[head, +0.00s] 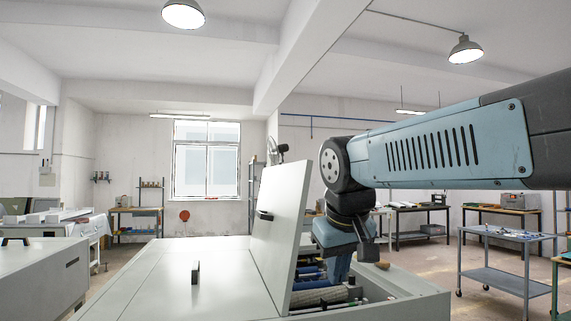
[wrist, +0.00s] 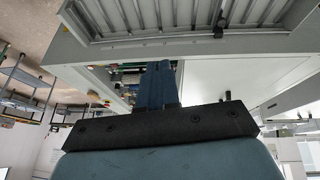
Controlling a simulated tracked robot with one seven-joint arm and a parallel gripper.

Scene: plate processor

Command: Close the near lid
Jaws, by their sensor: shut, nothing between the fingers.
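A pale grey lid (head: 280,225) with a dark handle (head: 264,215) stands raised, nearly upright, on the plate processor (head: 420,296) in the head view. The opening beside it shows rollers (head: 318,296) inside. My gripper (head: 338,272) is on the right of the lid, over this opening, pointing down. Its fingers are together and empty; they also show in the wrist view (wrist: 155,85). I cannot tell whether the fingers touch the lid.
A flat, closed cover with a dark handle (head: 195,272) lies left of the raised lid. Another grey machine (head: 35,280) stands at far left. A blue-grey trolley (head: 505,275) and workbenches stand at the right and back. The floor (head: 430,257) between them is open.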

